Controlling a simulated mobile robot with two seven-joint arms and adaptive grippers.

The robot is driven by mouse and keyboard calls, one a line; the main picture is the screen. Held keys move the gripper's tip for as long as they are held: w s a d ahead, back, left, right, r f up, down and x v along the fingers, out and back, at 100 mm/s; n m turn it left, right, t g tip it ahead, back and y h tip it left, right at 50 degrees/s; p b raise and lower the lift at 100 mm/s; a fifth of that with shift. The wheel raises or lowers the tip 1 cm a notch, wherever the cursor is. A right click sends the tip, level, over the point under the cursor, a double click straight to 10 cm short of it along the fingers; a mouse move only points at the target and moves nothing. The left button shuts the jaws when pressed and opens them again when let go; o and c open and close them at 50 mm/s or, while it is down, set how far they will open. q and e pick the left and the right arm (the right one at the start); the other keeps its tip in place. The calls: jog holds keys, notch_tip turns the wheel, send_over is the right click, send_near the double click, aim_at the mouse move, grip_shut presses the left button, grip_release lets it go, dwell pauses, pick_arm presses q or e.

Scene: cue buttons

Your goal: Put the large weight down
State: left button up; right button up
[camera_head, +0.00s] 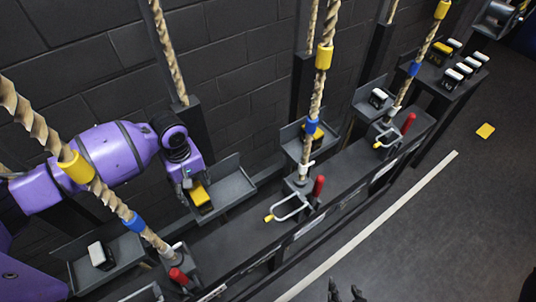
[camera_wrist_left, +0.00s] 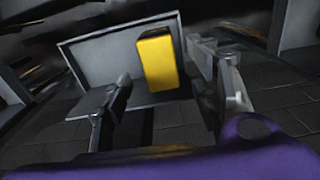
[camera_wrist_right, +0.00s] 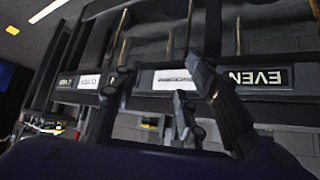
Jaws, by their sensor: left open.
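A yellow block-shaped weight (camera_head: 201,195) lies in a grey wall tray (camera_head: 238,187) at centre left. It also shows in the left wrist view (camera_wrist_left: 156,58), resting against the tray's floor (camera_wrist_left: 105,58). My left gripper (camera_head: 193,186) is just above and beside this weight. Its fingers (camera_wrist_left: 168,92) are spread apart, with the yellow weight beyond and between them; no contact is visible. My right gripper (camera_head: 346,291) shows only as dark fingertips at the bottom edge, away from the weights. In its wrist view its fingers (camera_wrist_right: 165,95) are apart with nothing held.
White-topped weights lie in the lower-left tray (camera_head: 132,250) and the upper-right tray (camera_head: 366,90). Several yellow and white weights sit on a rack (camera_head: 440,78) at upper right. Ropes (camera_head: 318,95) hang in front of the wall. Red handles (camera_head: 318,186) stand along the bench.

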pick_arm(q)
jog(key=shift+r, duration=1.85)
